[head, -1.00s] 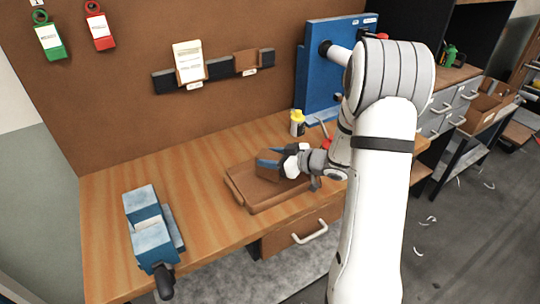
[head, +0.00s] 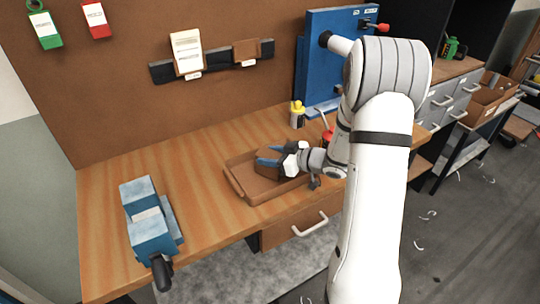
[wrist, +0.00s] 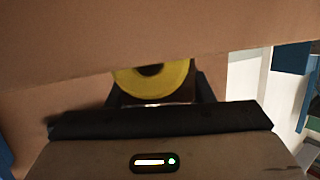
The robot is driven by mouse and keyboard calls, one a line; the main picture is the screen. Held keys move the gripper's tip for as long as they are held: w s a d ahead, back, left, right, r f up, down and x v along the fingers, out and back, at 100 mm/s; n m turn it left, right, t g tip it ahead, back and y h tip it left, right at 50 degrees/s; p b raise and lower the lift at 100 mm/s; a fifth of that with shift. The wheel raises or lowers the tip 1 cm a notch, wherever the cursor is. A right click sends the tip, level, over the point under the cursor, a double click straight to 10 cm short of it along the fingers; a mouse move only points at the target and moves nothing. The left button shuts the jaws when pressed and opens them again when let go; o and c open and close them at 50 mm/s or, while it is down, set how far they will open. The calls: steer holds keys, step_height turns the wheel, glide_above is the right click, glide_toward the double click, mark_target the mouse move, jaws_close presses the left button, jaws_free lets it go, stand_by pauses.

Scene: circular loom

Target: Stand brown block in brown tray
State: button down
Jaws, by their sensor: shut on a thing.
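The brown tray (head: 237,187) lies on the workbench, shallow and rectangular, in the middle of the head view. My gripper (head: 268,154), with blue-tipped fingers, reaches in from the right over the tray. It is shut on the brown block (head: 267,166), which is low over the tray or inside it. I cannot tell whether the block touches the tray floor. My fingers and wrist hide part of the block and the tray's right end. In the wrist view, a brown surface fills the top, too close to identify surely.
A blue vise (head: 150,222) sits at the bench's left front. A yellow-capped bottle (head: 297,115) and a blue panel (head: 325,65) stand behind the tray. A drawer handle (head: 310,227) juts out below the front edge. Bench between vise and tray is clear.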

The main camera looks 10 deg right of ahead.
steer(key=shift+f, duration=0.15)
steer(key=c, duration=0.6)
jaws_free()
steer(key=v, duration=0.8)
steer(key=shift+b, duration=0.4)
steer(key=shift+a, duration=0.1)
